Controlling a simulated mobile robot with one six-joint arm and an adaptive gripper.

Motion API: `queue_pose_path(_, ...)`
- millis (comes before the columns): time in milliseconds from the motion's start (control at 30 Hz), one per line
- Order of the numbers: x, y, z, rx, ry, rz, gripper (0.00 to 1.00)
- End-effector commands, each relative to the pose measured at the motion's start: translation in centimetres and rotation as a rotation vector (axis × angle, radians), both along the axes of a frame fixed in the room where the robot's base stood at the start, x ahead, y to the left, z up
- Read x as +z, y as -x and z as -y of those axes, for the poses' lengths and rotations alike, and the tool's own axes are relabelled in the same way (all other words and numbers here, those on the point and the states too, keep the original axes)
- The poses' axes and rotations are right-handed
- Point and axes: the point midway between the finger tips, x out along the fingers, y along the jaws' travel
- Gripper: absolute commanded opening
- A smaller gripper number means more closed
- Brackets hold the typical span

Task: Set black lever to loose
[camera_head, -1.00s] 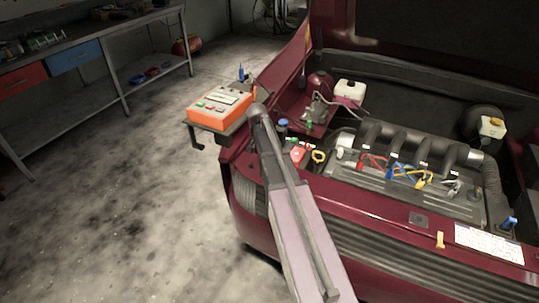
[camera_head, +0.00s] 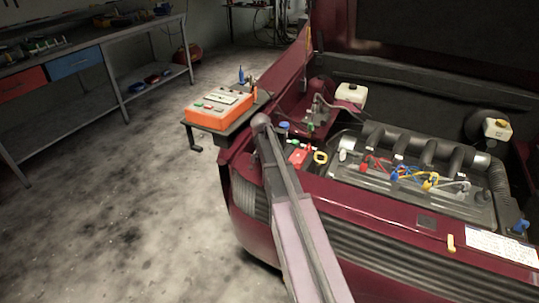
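I cannot make out a lever that is clearly the black lever. An orange control box (camera_head: 217,112) with red and green buttons sits on a small dark shelf at the car's front left corner. A blue-handled tool (camera_head: 241,75) and a small dark upright item (camera_head: 252,83) stand behind it. My arm rises from the bottom centre and ends in a rounded joint just right of the shelf, over the car's front edge. My gripper does not show.
The open engine bay holds an engine (camera_head: 410,178) with coloured wires, a white reservoir (camera_head: 351,94) and a yellow ring (camera_head: 320,157). A white paper (camera_head: 500,246) lies on the front edge. A workbench (camera_head: 75,45) stands at left; the floor between is clear.

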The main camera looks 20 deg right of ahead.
Motion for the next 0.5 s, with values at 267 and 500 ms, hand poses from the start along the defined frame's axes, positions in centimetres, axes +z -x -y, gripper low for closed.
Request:
queue_pose_path(267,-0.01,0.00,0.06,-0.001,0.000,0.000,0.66)
queue_pose_path(500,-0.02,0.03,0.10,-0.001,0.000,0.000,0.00)
